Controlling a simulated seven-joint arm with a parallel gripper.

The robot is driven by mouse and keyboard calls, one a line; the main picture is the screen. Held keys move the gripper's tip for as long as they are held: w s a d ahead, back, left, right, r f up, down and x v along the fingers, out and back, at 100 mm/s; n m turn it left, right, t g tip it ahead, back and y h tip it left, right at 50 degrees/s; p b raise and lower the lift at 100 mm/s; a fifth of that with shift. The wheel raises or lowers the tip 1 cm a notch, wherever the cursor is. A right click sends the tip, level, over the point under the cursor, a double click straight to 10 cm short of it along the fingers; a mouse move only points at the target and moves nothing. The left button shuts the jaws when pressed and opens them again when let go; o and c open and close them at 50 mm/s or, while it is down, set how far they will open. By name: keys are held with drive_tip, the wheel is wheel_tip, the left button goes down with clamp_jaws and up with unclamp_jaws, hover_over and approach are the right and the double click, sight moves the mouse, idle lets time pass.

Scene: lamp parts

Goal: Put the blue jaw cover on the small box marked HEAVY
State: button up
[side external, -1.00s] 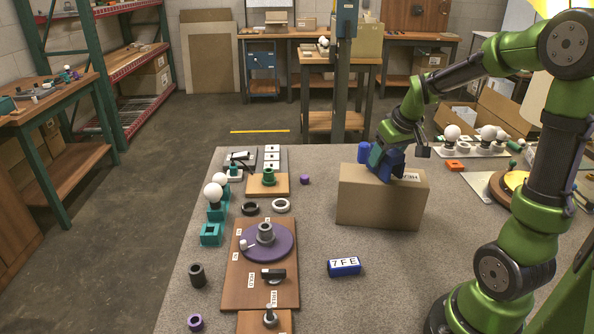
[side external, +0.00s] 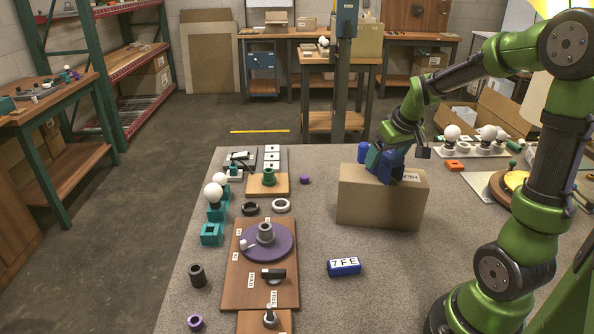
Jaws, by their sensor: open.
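The small box (side external: 375,206) is a brown carton on the grey table, with a white label, partly hidden, on its top at the right. A blue arch-shaped piece (side external: 391,166), which looks like the jaw cover, is at the top of the box, right at my gripper. My gripper (side external: 378,160) is over the box top, with its jaws open. The fingers and the blue piece overlap in this view. I cannot tell whether they touch or whether the piece rests fully on the box.
A blue cylinder (side external: 362,152) shows at the box's back left. A board with a purple disc (side external: 281,240), rings and white bulbs stand at left. An orange part (side external: 454,165) lies right. Table between box and board is clear.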

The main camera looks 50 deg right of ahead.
drive_tip(key=v, duration=1.2)
drive_tip(key=s+a+f+t+y, duration=0.1)
drive_tip(key=s+a+y, duration=0.1)
drive_tip(key=a, duration=0.8)
drive_tip(key=s+a+f+t+y, duration=0.1)
drive_tip(key=s+a+f+t, duration=0.1)
drive_tip(key=a, duration=0.9)
drive_tip(key=shift+s+n+y, duration=0.3)
drive_tip(key=shift+s+y, duration=0.1)
drive_tip(key=shift+s, duration=0.05)
drive_tip(key=shift+a+f, duration=0.1)
drive_tip(key=shift+a, duration=0.05)
